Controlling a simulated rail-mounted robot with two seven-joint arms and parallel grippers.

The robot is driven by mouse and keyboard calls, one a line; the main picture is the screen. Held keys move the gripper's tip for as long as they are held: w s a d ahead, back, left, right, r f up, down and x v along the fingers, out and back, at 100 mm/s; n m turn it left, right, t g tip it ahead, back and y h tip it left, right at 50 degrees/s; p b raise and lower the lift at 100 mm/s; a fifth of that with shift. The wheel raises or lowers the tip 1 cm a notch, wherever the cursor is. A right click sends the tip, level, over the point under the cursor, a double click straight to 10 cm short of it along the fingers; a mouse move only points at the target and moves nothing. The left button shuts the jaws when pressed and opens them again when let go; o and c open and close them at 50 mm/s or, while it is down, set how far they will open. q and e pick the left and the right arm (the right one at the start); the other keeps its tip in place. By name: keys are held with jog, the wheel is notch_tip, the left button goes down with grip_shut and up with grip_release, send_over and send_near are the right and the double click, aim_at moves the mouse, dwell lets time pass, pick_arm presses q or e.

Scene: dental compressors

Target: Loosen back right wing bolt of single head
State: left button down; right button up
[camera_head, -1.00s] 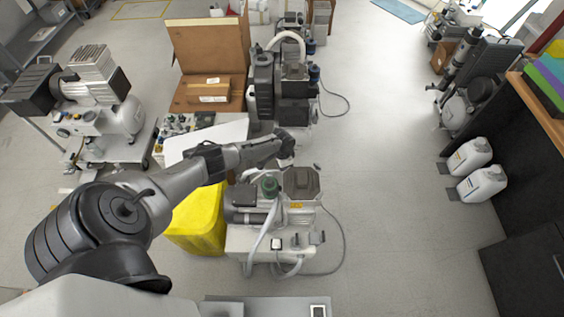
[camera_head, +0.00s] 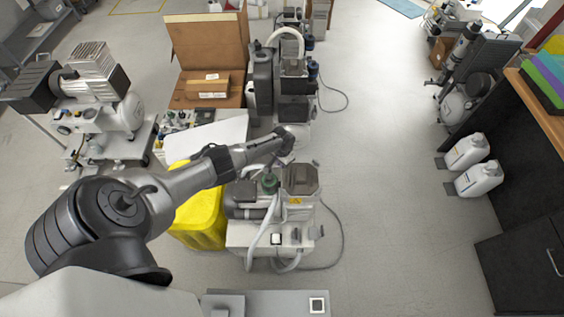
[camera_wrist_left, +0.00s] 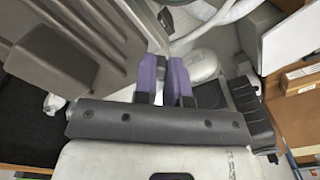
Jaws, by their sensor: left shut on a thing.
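The single-head compressor (camera_head: 243,236) stands on the floor in the middle of the head view. It has a grey box-shaped housing (camera_head: 300,182) at its back right and a green-topped part (camera_head: 270,183) beside that. My left gripper (camera_head: 288,154) reaches over from the left to the back edge of this housing. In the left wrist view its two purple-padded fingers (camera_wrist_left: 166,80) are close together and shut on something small. The pads and the gripper body hide most of it, so the wing bolt cannot be made out clearly. My right gripper is not in view.
A taller compressor (camera_head: 293,110) stands just behind. A yellow bin (camera_head: 200,222) and a white panel (camera_head: 215,135) are on the left. Hoses and a cable (camera_head: 343,225) hang at the front and right. The floor to the right is clear up to two white canisters (camera_head: 479,179).

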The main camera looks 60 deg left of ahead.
pick_arm(q)
jog(key=c, duration=1.2)
grip_release()
